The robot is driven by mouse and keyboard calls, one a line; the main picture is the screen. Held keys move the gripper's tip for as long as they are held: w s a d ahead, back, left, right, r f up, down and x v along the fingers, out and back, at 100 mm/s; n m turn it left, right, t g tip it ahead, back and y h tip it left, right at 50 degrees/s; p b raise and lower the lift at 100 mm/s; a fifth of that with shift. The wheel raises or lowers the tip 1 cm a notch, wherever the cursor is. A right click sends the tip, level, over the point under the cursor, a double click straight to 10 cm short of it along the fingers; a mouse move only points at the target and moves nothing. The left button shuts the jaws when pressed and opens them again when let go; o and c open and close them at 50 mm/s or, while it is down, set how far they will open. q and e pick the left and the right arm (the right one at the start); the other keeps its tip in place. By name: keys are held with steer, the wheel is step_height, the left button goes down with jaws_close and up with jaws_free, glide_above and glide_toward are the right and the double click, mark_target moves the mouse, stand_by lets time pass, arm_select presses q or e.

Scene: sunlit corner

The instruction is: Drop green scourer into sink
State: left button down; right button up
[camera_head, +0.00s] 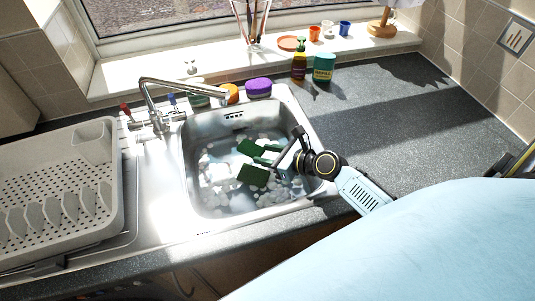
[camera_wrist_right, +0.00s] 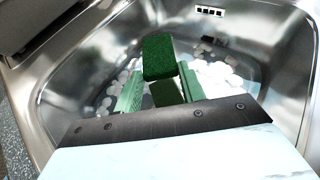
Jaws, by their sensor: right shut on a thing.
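The sink (camera_head: 190,180) is a steel basin with shiny, pale round shapes in its bottom. My right gripper (camera_head: 264,154) reaches into it from the right, its pale green fingers shut on a dark green scourer (camera_head: 250,147). In the right wrist view this scourer (camera_wrist_right: 158,57) sits at the tips of my right gripper (camera_wrist_right: 160,78), over the basin. A second dark green piece (camera_head: 253,175) shows lower in the basin. It also shows between the fingers in the wrist view (camera_wrist_right: 166,93), partly hidden. My left gripper is out of view.
A mixer tap (camera_head: 160,119) stands at the sink's back left. A grey dish rack (camera_head: 60,190) is on the left. Bottles (camera_head: 324,68) and a purple sponge (camera_head: 258,87) stand behind the basin. The worktop (camera_head: 400,125) on the right is mostly clear.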

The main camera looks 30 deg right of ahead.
steer(key=o, duration=1)
steer(key=v, duration=1.3)
steer(key=shift+s+d, duration=0.15)
steer(key=shift+s, duration=0.1)
